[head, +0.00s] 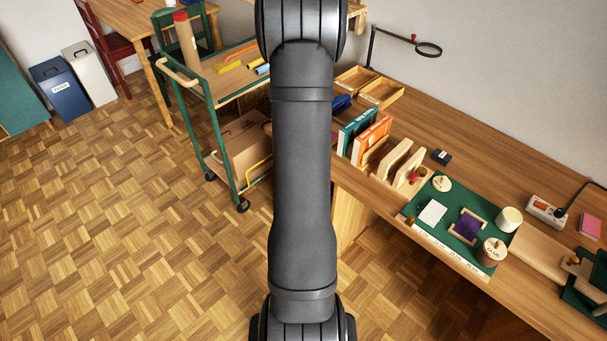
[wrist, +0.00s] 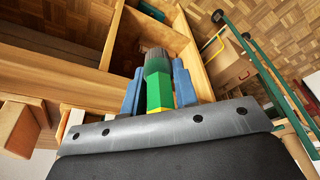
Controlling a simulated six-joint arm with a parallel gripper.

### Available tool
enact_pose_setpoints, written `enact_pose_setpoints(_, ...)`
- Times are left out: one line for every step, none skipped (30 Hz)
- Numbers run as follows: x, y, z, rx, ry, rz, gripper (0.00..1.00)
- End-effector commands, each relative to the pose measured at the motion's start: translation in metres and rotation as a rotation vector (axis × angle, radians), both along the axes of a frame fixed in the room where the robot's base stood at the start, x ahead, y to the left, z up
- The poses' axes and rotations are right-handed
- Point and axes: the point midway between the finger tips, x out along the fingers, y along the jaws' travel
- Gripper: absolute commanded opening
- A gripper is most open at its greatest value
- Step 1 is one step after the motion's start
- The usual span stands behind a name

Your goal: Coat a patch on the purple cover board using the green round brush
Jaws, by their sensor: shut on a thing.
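My gripper (wrist: 157,80) shows in the wrist view, its two blue fingers shut on the green round brush (wrist: 158,92). The brush has a green handle with a yellow band at the near end and a dark grey round end pointing away from me. The purple cover board (head: 467,226) lies in a small wooden frame on a green mat (head: 446,206) on the workbench at right in the head view. My gripper and the brush do not show in the head view, and the board does not show in the wrist view.
Around the board stand a lidded glue pot (head: 492,253), a white pot (head: 509,220) and a white card (head: 432,212). Upright books (head: 371,139) and wooden bookends (head: 397,160) stand left of the mat. A green trolley (head: 222,130) stands left of my arm. Wooden compartment walls lie close beyond my gripper.

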Motion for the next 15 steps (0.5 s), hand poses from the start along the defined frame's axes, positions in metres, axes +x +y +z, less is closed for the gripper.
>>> enact_pose_setpoints(0.000, -0.003, 0.000, 0.000, 0.000, -0.002, 0.04)
enact_pose_setpoints(0.000, -0.006, 0.000, 0.000, 0.000, -0.004, 0.04)
enact_pose_setpoints(0.001, -0.011, 0.000, 0.000, 0.001, -0.005, 0.04)
enact_pose_setpoints(0.001, -0.016, 0.000, 0.000, 0.001, -0.006, 0.04)
enact_pose_setpoints(0.001, -0.023, 0.000, 0.000, 0.001, -0.007, 0.04)
enact_pose_setpoints(0.001, -0.033, 0.000, 0.000, 0.001, -0.009, 0.04)
enact_pose_setpoints(0.001, -0.041, 0.000, 0.000, 0.002, -0.010, 0.04)
enact_pose_setpoints(0.000, -0.051, 0.000, -0.001, 0.002, -0.012, 0.04)
enact_pose_setpoints(0.000, -0.064, 0.000, -0.001, 0.001, -0.013, 0.04)
enact_pose_setpoints(-0.001, -0.074, 0.000, -0.001, 0.001, -0.013, 0.04)
enact_pose_setpoints(0.001, -0.085, 0.006, -0.001, -0.003, -0.011, 0.04)
enact_pose_setpoints(0.004, -0.099, 0.017, -0.001, -0.007, -0.007, 0.04)
enact_pose_setpoints(0.004, -0.110, 0.023, -0.002, -0.007, -0.003, 0.04)
enact_pose_setpoints(0.004, -0.121, 0.030, -0.002, -0.007, 0.000, 0.04)
enact_pose_setpoints(0.004, -0.135, 0.038, -0.002, -0.006, 0.005, 0.04)
